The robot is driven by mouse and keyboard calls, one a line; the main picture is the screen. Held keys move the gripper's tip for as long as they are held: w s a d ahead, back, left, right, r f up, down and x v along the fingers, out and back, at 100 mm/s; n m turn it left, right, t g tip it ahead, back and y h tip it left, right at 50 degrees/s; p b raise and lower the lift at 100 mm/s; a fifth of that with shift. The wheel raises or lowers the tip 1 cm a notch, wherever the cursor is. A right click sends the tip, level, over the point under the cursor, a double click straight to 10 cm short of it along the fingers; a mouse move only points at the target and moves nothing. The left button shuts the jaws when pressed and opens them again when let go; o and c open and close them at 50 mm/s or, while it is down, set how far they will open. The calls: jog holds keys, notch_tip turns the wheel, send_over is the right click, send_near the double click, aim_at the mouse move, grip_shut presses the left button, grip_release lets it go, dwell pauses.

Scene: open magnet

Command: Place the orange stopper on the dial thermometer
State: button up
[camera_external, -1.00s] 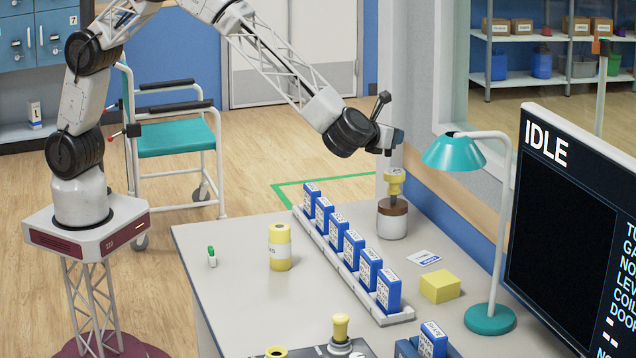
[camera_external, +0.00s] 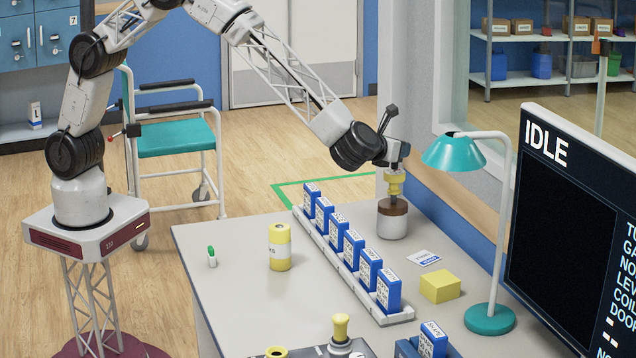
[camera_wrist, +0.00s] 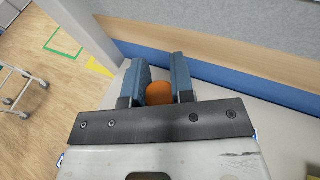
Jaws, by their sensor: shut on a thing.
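The orange stopper (camera_wrist: 158,93) shows between the two blue fingers of my gripper (camera_wrist: 160,82) in the wrist view. The gripper is shut on it. In the external view my gripper (camera_external: 395,165) is at the back of the bench, directly above a yellow-headed piece (camera_external: 394,184) with a thin stem. This piece looks like the dial thermometer, though its dial face cannot be made out. It stands upright in the brown top of a white cylinder (camera_external: 392,226). The stopper cannot be made out in the external view, and I cannot tell whether it touches the yellow head.
A rack (camera_external: 345,275) of blue-and-white boxes runs along the bench left of the cylinder. A yellow block (camera_external: 440,287), teal lamp (camera_external: 456,152) and monitor (camera_external: 560,220) are to the right. A yellow jar (camera_external: 280,250) stands left. The wall is close behind my gripper.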

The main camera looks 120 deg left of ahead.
jog(key=shift+f, duration=0.3)
jog(key=o, duration=0.9)
jog(key=shift+r, duration=0.15)
jog(key=shift+d, duration=0.15)
jog(key=v, duration=1.1)
jog(key=shift+s+d+r, duration=0.15)
jog(key=shift+s+d, duration=0.05)
jog(key=shift+d, duration=0.1)
